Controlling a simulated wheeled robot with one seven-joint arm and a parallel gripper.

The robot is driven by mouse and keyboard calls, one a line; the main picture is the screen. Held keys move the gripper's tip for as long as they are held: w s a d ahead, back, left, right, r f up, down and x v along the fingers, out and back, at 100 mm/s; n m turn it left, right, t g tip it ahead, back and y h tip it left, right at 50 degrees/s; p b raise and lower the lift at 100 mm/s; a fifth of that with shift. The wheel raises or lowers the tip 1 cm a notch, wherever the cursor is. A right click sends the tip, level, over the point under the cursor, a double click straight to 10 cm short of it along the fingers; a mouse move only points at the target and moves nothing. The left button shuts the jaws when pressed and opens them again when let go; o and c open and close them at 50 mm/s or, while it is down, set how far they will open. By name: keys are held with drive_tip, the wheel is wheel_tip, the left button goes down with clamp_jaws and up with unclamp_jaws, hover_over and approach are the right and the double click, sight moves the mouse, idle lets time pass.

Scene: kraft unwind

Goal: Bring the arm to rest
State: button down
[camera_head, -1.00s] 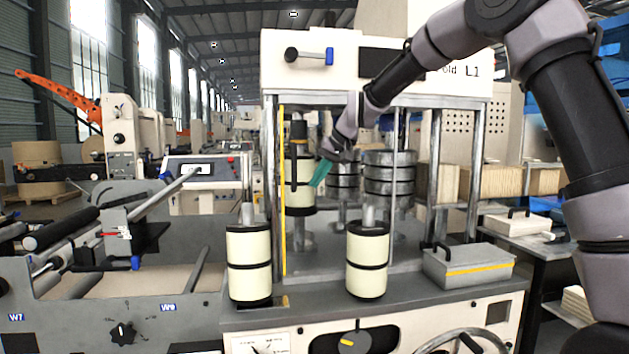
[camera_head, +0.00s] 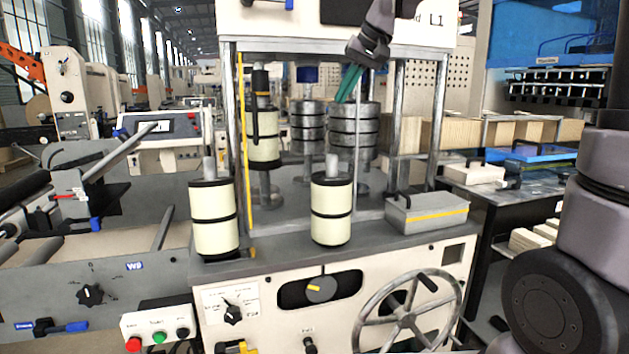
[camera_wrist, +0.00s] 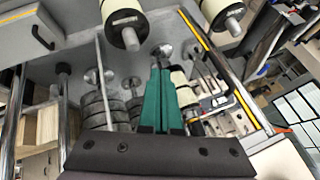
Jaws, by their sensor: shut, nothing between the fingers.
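My gripper (camera_head: 348,84) is at the upper middle of the head view, in front of the upper part of the press frame. Its two green fingers point down and to the left. In the wrist view the green fingers (camera_wrist: 161,92) lie side by side with nothing between them. My gripper is shut and empty. Part of my arm (camera_head: 590,240) fills the right edge of the head view, and the middle of the arm is out of view.
Two cream rolls, left (camera_head: 213,218) and right (camera_head: 331,210), stand on the front ledge. A grey lidded box (camera_head: 428,213) sits right of them. Stacked grey discs (camera_head: 354,130) and a cream roll (camera_head: 263,137) stand between the posts. A handwheel (camera_head: 407,312) is below.

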drive_tip(key=s+d+f+m+t+h, duration=0.1)
drive_tip(key=s+d+f+m, duration=0.1)
drive_tip(key=s+d, duration=0.7)
drive_tip(key=s+d+f+m+t+h, duration=0.1)
drive_tip(key=s+d+f+m+h, duration=0.1)
drive_tip(key=s+d, duration=0.8)
wheel_tip(320, 180, down, 2)
drive_tip(key=shift+s+f+m, duration=0.15)
drive_tip(key=shift+s+m, duration=0.45)
drive_tip(key=shift+s, duration=0.65)
